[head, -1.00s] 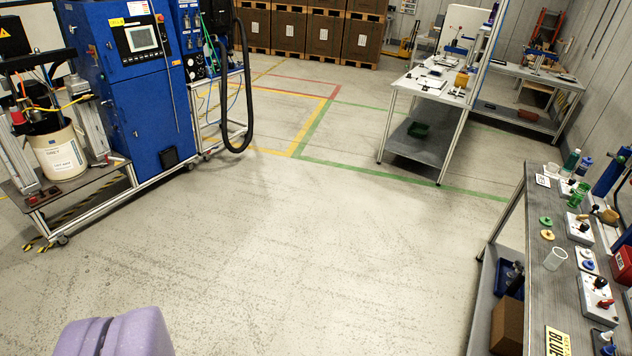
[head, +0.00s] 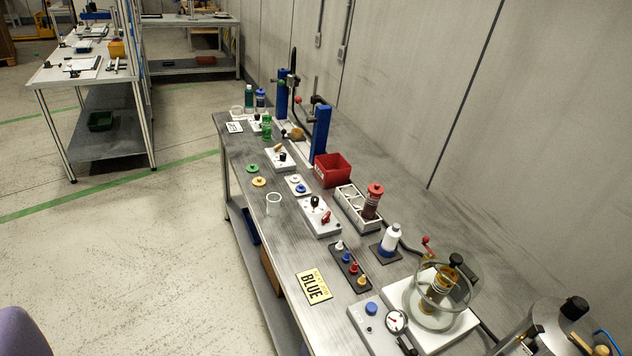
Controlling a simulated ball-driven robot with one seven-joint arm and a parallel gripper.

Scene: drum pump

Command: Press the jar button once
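A clear glass jar (head: 441,302) with an amber item inside stands on a white base plate (head: 462,337) at the lower right of the bench. Left of it, a pale box (head: 365,328) near the bench's front edge carries a round blue button (head: 371,308). A dial gauge (head: 396,320) is beside the button. Whether the blue button belongs to the jar, and whether it is pressed in, I cannot tell. A purple part, probably mine, shows at the lower left corner, far from the jar. My gripper's fingers do not show.
A metal vessel (head: 548,335) stands at the far lower right. The floor (head: 120,270) left of the bench is clear.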

